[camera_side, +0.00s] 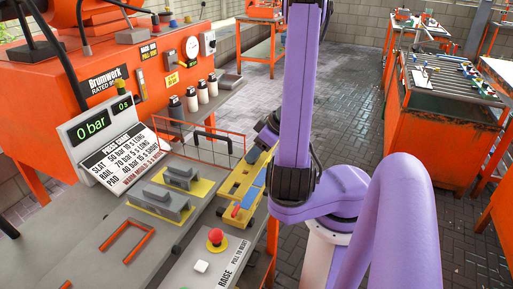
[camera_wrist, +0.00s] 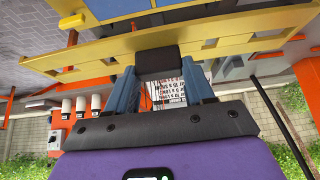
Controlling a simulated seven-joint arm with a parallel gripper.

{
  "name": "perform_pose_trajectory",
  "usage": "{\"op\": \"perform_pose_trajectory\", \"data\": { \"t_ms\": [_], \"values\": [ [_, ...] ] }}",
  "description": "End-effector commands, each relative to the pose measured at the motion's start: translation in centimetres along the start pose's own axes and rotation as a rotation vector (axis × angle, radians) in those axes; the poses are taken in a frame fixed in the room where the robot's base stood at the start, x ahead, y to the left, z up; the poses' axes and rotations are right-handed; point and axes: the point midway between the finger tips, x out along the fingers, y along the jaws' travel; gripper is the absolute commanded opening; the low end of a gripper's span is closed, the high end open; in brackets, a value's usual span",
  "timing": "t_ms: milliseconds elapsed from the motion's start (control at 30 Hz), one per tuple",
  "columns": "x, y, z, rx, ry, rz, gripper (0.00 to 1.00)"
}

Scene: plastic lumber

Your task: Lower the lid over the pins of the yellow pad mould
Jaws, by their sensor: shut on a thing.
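In the wrist view my gripper's blue fingers (camera_wrist: 160,92) are closed on a dark block (camera_wrist: 172,58). The block lies against a yellow slotted piece (camera_wrist: 80,64) with blue parts beyond it; I cannot tell whether they are joined. In the side view a yellow slotted piece with blue and red parts (camera_side: 236,187) lies at the bench's right edge, beside my arm. My fingertips are hard to make out there. Two grey blocks with raised tops, a nearer one (camera_side: 160,202) and a farther one (camera_side: 188,180), sit on yellow plates. I cannot tell which is the pad mould, and see no pins.
A display reading 0 bar (camera_side: 92,124) and a press sign (camera_side: 112,160) stand at the bench's left. A red button (camera_side: 216,237) is on the front panel. A thin wire guard (camera_side: 220,143) rises behind.

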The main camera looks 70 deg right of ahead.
Motion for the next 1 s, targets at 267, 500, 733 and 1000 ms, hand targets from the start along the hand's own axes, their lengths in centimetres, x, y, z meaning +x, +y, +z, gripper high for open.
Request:
{"op": "perform_pose_trajectory", "data": {
  "t_ms": [267,500,733,1000],
  "values": [
    [0.2,0.0,0.1,0.002,0.003,0.000,0.00],
    [1.7,0.0,1.0,0.003,0.004,-0.002,0.00],
    [3.2,0.0,2.1,0.003,0.003,-0.002,0.00],
    [4.5,0.0,2.9,0.002,0.003,0.000,0.00]
  ]
}}
